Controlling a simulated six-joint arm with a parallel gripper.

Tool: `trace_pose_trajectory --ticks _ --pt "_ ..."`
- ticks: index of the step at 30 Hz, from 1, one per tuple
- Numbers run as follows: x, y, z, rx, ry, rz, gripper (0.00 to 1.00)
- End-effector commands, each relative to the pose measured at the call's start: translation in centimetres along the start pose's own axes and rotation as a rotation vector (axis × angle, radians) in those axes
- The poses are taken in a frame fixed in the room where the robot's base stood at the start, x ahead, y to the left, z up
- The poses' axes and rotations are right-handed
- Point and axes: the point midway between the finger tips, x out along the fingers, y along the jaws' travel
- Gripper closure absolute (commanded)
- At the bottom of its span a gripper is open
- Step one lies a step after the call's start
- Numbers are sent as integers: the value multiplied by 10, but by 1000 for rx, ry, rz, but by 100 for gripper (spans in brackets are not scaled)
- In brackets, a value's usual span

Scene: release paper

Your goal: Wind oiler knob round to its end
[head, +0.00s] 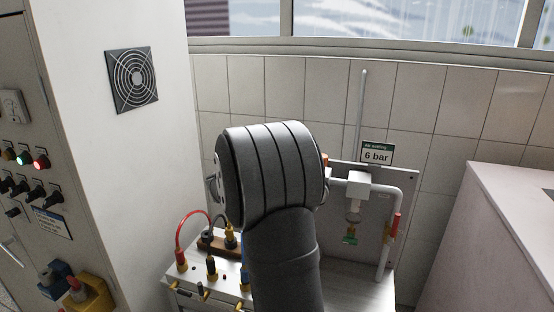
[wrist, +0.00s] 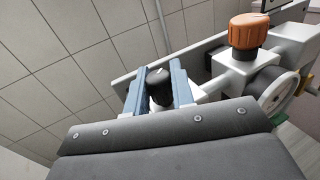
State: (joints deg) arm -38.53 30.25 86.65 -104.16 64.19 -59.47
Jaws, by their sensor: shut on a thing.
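The black oiler knob (wrist: 160,90) is in the middle of the wrist view, on a white fitting of the air unit. The two blue fingers of my gripper (wrist: 157,80) stand one on each side of it and are shut on it. The knob's lower part is partly hidden by my wrist. In the head view my dark arm covers the knob and my gripper. I cannot tell from these frames how far round the knob is turned.
An orange knob (wrist: 248,31) and a round gauge (wrist: 281,93) sit just right of my gripper. White pipework (head: 358,192) with a red handle (head: 396,224) is under a "6 bar" sign (head: 376,154). Cables stand on a bench at lower left; a white cabinet (head: 135,180) is left.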

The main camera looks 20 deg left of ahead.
Motion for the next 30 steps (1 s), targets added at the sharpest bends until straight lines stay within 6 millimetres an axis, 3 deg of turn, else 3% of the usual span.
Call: trace_pose_trajectory --ticks 10,26,27,30 --pt "0 0 0 0 0 -158 100" --pt "0 0 0 0 -2 -188 100" --pt "0 0 0 0 -2 -188 74" --pt "0 0 0 0 -2 -188 57"
